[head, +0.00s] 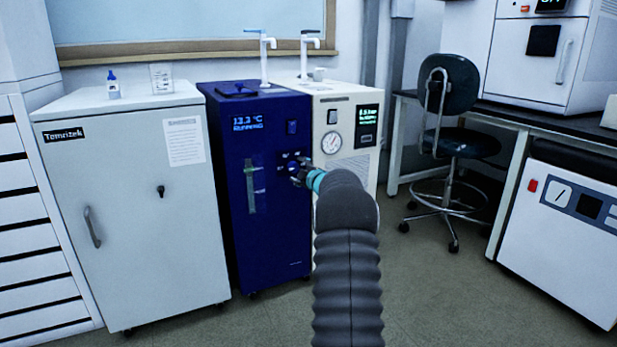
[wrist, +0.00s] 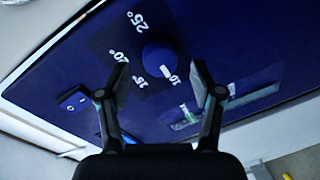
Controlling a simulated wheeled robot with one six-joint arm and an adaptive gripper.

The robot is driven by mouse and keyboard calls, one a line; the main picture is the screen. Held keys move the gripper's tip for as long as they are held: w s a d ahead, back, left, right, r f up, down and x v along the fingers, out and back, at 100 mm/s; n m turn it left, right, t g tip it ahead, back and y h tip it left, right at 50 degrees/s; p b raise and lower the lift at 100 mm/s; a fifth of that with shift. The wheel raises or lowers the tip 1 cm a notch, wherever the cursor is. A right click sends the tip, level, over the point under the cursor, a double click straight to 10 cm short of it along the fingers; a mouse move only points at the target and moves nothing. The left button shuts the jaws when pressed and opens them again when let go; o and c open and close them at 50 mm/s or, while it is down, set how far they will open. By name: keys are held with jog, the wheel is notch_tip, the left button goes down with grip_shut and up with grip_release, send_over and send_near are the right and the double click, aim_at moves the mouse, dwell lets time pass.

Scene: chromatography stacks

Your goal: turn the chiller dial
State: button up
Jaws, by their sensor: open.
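The blue chiller (head: 240,215) stands between two lighter cabinets, its lit display reading about 13.3 °C and "RUNNING". Its round blue dial (wrist: 160,58) shows in the wrist view with a white mark on its edge pointing near the printed 10; marks 15, 20 and 25 sit around it. My gripper (head: 301,172) is at the chiller's front panel and partly hides the dial in the head view. In the wrist view its open fingers lie on either side of the dial, with gaps showing. I cannot tell how deep the fingertips reach.
A grey-white cabinet (head: 140,220) stands left of the chiller. A cream unit with a pressure gauge (head: 332,143) stands right of it. A stool (head: 450,140) and bench are to the right; the floor in front is clear.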

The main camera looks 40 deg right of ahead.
jog(key=f+v, duration=0.1)
jog(key=v, duration=0.9)
jog(key=shift+r, duration=0.45)
jog(key=shift+f, duration=0.1)
